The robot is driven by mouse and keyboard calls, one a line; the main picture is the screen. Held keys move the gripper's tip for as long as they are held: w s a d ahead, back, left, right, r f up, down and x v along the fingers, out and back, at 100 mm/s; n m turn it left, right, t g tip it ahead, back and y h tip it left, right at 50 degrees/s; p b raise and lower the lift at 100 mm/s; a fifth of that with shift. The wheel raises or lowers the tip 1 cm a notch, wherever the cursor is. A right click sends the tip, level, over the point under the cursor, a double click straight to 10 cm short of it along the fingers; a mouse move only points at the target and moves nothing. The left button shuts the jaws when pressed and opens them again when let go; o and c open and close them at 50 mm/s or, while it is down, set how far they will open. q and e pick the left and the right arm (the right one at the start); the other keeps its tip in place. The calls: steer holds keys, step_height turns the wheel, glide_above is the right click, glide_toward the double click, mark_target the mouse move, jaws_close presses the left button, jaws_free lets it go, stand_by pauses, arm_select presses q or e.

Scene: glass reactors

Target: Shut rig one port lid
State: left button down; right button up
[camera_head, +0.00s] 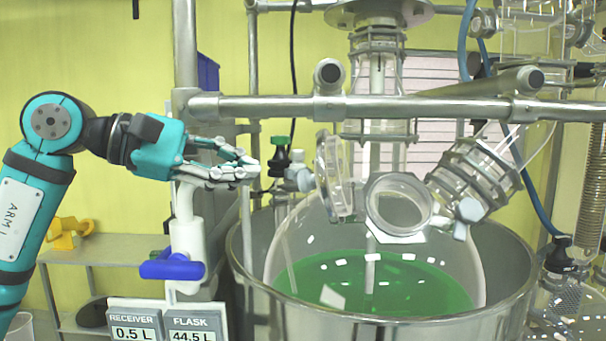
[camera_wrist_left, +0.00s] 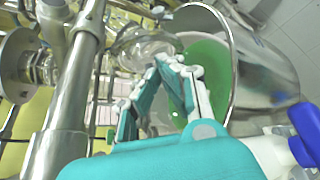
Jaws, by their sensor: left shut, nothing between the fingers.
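The glass reactor flask (camera_head: 300,235) holds green liquid and sits in a round metal bath (camera_head: 400,325). Its round port (camera_head: 399,204) faces forward with an open mouth. The port lid (camera_head: 334,178), a clear disc in a frame, stands swung open at the left of the port. My left gripper (camera_head: 252,170) is left of the lid, apart from it, with its fingers together and empty. In the left wrist view the gripper fingers (camera_wrist_left: 160,85) point toward the glass port area, and partly cover it. My right gripper is not in view.
A horizontal metal rail (camera_head: 420,108) crosses above the port, joined to an upright post at left. A white valve with a blue handle (camera_head: 172,268) stands below my left gripper. Display signs (camera_head: 165,325) stand under it. Glass tubing fills the right side.

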arm_select(q)
steer(key=p, duration=0.4)
glide_toward(339, 179)
steer(key=w+d+f, duration=0.3)
steer(key=w, duration=0.1)
steer(key=shift+a+f, duration=0.15)
steer(key=shift+f, duration=0.1)
